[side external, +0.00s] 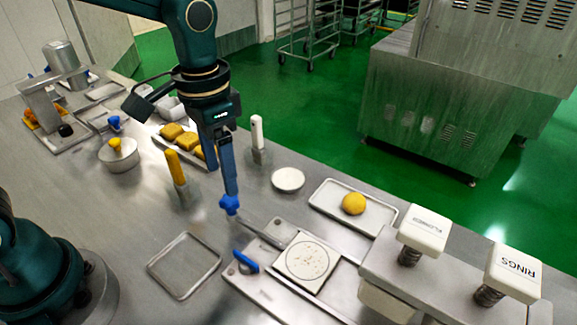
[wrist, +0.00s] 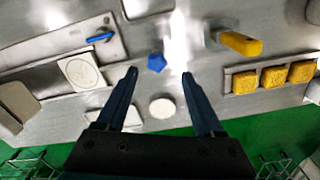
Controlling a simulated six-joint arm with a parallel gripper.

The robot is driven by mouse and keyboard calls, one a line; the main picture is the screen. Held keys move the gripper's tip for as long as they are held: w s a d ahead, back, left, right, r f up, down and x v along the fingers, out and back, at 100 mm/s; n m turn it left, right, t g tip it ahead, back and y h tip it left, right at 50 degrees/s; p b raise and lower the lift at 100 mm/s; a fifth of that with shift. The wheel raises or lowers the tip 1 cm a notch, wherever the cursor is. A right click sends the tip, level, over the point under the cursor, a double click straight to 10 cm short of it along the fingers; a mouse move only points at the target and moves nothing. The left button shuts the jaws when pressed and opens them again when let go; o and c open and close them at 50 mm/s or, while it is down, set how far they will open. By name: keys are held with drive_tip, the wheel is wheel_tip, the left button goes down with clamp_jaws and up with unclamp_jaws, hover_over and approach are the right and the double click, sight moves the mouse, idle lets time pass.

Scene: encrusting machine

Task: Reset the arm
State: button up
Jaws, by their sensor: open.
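My gripper (side external: 229,188) points down over the middle of the steel table. In the wrist view its two dark fingers (wrist: 159,75) are spread apart with nothing held between them. A small blue piece (wrist: 157,63) shows in the gap beyond the fingertips. In the side view the blue piece (side external: 230,204) appears right at the fingertips; I cannot tell whether they touch it.
A yellow-handled tool (side external: 176,168) and a white-handled tool (side external: 257,133) stand near my gripper. A tray with a yellow ball (side external: 354,203), a white disc (side external: 288,179), an empty tray (side external: 184,265) and the machine's RINGS button (side external: 513,272) surround it.

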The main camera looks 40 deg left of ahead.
drive_tip(key=shift+w+a+r, duration=0.1)
drive_tip(key=shift+r, duration=0.25)
drive_tip(key=s+a+r+n+t, duration=0.1)
drive_tip(key=s+a+r+t, duration=0.25)
drive_tip(key=r, duration=0.35)
drive_tip(key=s+f+n+t, duration=0.2)
drive_tip(key=s, duration=0.5)
drive_tip(key=shift+s+a+f+n, duration=0.15)
drive_tip(key=shift+a+n, duration=0.15)
drive_tip(key=shift+a, duration=0.1)
